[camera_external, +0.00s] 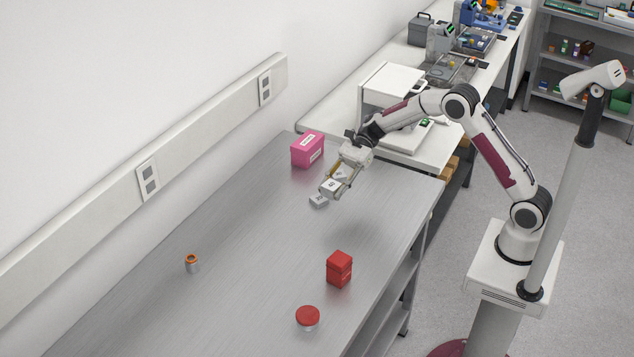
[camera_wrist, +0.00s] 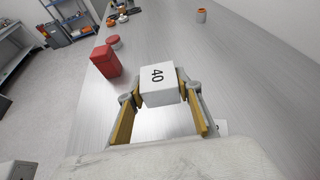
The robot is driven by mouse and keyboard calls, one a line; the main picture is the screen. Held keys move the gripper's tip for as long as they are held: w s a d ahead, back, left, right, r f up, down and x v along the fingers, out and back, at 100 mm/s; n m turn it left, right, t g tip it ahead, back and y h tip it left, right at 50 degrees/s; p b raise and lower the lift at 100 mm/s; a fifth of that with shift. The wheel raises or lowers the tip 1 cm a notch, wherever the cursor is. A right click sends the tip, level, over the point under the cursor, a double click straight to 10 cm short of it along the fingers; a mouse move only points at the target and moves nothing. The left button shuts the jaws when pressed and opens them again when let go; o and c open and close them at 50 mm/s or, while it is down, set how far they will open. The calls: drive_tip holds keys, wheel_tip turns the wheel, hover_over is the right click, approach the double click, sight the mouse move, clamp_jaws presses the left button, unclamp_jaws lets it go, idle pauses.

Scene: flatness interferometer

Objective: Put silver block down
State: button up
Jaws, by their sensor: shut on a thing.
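I cannot tell exactly how large the gap under the held block is.
A pink box (camera_external: 307,150) stands behind my gripper near the wall. A red box (camera_external: 339,269), a red-lidded jar (camera_external: 307,318) and an orange-topped container (camera_external: 192,263) stand on the near part of the metal table (camera_external: 250,220). The table's middle is clear.

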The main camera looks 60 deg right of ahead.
drive_tip(key=w+d+r+m+t+h, duration=0.1)
drive_tip(key=w+d+r+m+t, duration=0.1)
drive_tip(key=d, duration=0.8)
drive_tip(key=w+d+r+m+t+h, duration=0.1)
drive_tip(key=w+d+r+m+t, duration=0.1)
drive_tip(key=d, duration=0.9)
drive_tip(key=w+d+r+m+t+h, duration=0.1)
drive_tip(key=w+d+r+m+t, duration=0.2)
drive_tip(key=d, duration=0.7)
drive_tip(key=shift+d+r+t+h, duration=0.25)
drive_tip(key=shift+r+t+h, duration=0.05)
drive_tip(key=shift+r+t, duration=0.1)
drive_tip(key=shift+f, duration=0.15)
wheel_tip(320, 180, down, 13)
drive_tip(key=shift+f, duration=0.15)
drive_tip(key=shift+f, duration=2.25)
drive_tip(key=shift+f, duration=0.1)
